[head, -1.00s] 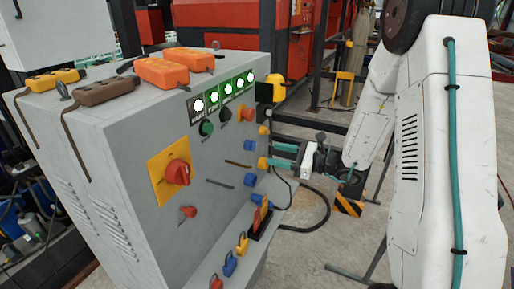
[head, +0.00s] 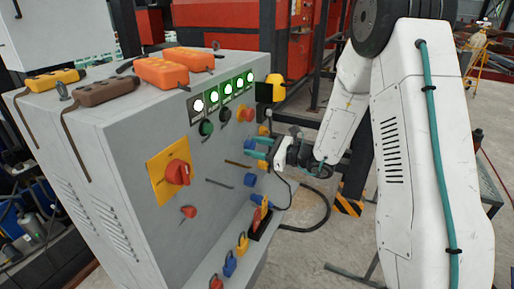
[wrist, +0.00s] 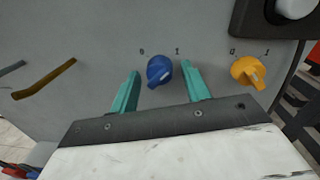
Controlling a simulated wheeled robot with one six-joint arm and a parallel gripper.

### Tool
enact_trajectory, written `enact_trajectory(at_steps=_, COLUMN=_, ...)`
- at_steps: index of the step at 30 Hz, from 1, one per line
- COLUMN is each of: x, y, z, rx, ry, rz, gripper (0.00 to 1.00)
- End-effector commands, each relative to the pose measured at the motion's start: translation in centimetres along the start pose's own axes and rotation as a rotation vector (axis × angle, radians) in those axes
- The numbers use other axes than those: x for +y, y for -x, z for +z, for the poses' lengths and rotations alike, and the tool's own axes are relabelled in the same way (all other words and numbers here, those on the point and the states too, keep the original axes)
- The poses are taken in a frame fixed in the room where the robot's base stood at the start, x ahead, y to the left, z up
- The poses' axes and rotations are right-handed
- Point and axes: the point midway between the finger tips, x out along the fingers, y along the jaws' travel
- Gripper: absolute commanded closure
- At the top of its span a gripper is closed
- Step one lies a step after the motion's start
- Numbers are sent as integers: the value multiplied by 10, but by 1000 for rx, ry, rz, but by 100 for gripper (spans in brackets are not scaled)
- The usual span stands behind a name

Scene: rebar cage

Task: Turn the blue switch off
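The blue switch (wrist: 159,70) is a round knob on the grey cabinet face, with a "0" mark at its upper left and a "1" mark at its upper right. Its pale pointer line slants up to the right, towards the "1". My gripper (wrist: 160,74) is open, with one teal finger on each side of the knob in the wrist view. A gap shows between the knob and each finger. In the head view the blue switch (head: 249,143) is just left of my fingertips. How deep the fingers reach around it is hard to tell.
A yellow switch (wrist: 246,71) sits right of the blue one, with a black housing (wrist: 270,22) above it. Another blue knob (head: 249,180) is lower on the cabinet (head: 150,220). Brown and dark rods stick out to the left. A cable lies on the floor.

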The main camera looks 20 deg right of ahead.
Motion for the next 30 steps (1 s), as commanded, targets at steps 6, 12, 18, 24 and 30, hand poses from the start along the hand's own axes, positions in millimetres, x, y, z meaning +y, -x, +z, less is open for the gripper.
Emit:
enact_trajectory(at_steps=6, x=0, y=0, z=0, rx=0, ry=0, rz=0, gripper=92)
enact_trajectory(at_steps=12, x=0, y=0, z=0, rx=0, ry=15, rz=0, gripper=92)
enact_trajectory(at_steps=18, x=-1, y=0, z=1, rx=4, ry=90, rz=1, gripper=92)
enact_trajectory(at_steps=24, x=-1, y=0, z=2, rx=11, ry=236, rz=2, gripper=92)
enact_trajectory(at_steps=30, x=-1, y=0, z=2, rx=22, ry=423, rz=4, gripper=92)
